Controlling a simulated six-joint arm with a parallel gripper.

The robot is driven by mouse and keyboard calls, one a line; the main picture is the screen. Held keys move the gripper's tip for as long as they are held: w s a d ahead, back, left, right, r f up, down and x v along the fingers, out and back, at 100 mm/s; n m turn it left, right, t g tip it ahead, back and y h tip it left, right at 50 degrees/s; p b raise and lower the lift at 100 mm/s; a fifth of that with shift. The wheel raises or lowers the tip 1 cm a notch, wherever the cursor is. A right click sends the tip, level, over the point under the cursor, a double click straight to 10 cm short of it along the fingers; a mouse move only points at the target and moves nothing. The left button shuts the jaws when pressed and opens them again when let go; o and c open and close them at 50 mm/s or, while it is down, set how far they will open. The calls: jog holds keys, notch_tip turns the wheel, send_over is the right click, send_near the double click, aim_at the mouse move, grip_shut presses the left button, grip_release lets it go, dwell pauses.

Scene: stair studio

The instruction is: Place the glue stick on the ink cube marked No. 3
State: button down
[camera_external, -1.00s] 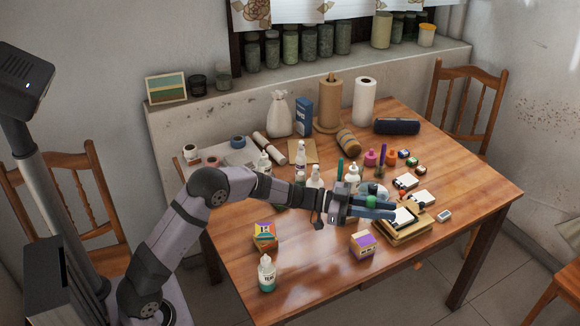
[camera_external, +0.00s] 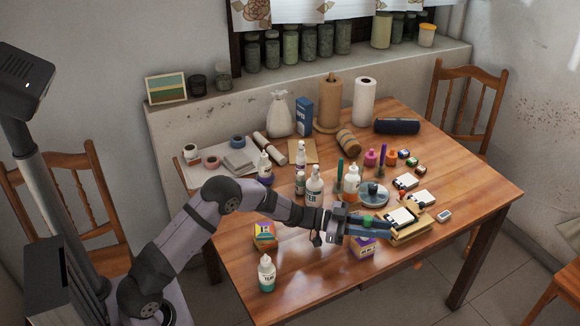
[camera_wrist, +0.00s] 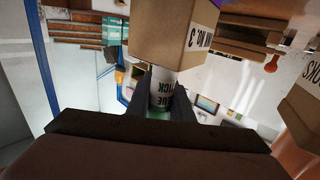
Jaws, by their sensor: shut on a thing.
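My gripper (camera_external: 374,227) is shut on the glue stick (camera_external: 368,219), which shows as a green piece between the fingers in the external view. In the wrist view the glue stick (camera_wrist: 160,96) has a white label with upside-down lettering and sits between my dark fingertips (camera_wrist: 160,104). The ink cube marked No. 3 (camera_wrist: 172,35) is a brown box just beyond it in the wrist view, its print upside down. A purple-and-yellow cube (camera_external: 362,249) stands under my gripper in the external view. Its marking is not readable there, and contact is unclear.
Another coloured cube (camera_external: 264,236) and a glue bottle (camera_external: 267,274) stand to the left. A stack with a white-topped box (camera_external: 400,217) lies just right of my fingers. Several bottles and jars crowd the table behind. The front right table is clear.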

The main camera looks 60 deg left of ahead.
jog(key=shift+f, duration=0.2)
jog(key=c, duration=1.6)
grip_release()
jog(key=shift+o, duration=0.2)
jog(key=shift+r, duration=0.1)
jog(key=shift+s+a, duration=0.25)
jog(key=v, duration=0.7)
jog(key=shift+b, duration=0.35)
jog(key=shift+d+r, duration=0.1)
